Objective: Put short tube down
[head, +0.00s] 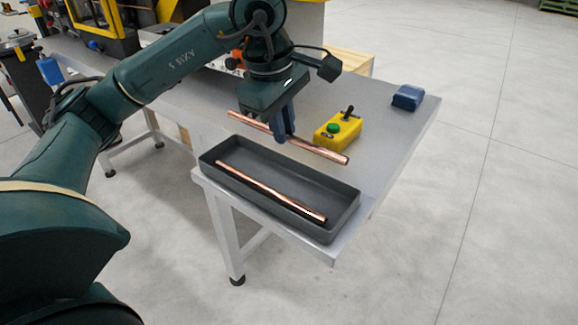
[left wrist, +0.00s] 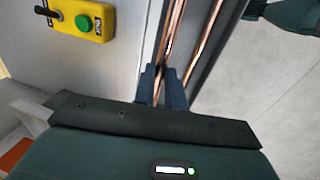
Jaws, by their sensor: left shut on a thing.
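My left gripper (head: 281,137) is shut on a copper tube (head: 321,152) near the tube's middle. It holds the tube above the back edge of a dark grey tray. In the left wrist view the fingers (left wrist: 163,88) close around the held tube (left wrist: 172,37). A second copper tube (head: 270,190) lies inside the tray (head: 335,228), roughly parallel to the held one. The second tube also shows in the left wrist view (left wrist: 205,42), to the right of the held one. I cannot tell from these frames which tube is the short one. My right gripper is not in view.
The tray stands at the front end of a grey table (head: 400,135). A yellow box with a green button (head: 338,136) stands behind the held tube. A blue object (head: 407,97) lies near the table's right edge. Machinery stands at the back left.

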